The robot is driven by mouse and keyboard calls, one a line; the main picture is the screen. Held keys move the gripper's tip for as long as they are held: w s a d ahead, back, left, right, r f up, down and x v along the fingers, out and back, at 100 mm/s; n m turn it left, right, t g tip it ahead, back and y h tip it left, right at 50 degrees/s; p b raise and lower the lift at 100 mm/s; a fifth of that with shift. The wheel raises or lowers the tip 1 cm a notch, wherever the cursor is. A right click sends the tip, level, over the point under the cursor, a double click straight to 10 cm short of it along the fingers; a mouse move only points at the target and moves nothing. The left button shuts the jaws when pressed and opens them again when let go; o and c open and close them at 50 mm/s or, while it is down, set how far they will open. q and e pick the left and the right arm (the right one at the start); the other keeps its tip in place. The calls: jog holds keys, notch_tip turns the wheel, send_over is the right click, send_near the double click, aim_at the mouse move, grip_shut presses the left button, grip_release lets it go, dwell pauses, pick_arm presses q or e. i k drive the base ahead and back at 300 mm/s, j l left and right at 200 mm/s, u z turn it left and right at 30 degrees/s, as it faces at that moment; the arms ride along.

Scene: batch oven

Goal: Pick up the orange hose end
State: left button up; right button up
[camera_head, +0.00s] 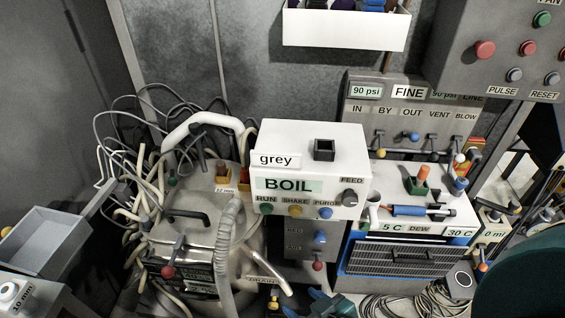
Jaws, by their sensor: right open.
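An orange cylindrical piece (423,173), which looks like the orange hose end, stands upright in a green holder (414,186) on top of the white cooling unit (440,218). A smaller orange tip (483,267) shows low at the right, and I cannot tell what it belongs to. My right gripper (331,298) is at the bottom edge, partly cut off. Its teal fingers are open, with nothing seen between them. It is below and left of the orange piece, well apart from it. My left gripper is not in view.
A blue-handled tool (408,211) lies in front of the green holder, and a blue piece (460,186) stands to its right. The white BOIL box (327,158) rises left of the unit. Tangled hoses crowd the left. A grey valve panel (400,118) stands behind.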

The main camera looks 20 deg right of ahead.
aim_at(245, 171)
jog(key=i+u, duration=0.15)
jog(key=u, duration=0.35)
jog(key=i+u, duration=0.15)
jog(key=u, duration=0.3)
jog(key=i, duration=0.1)
jog(key=j+z, duration=0.05)
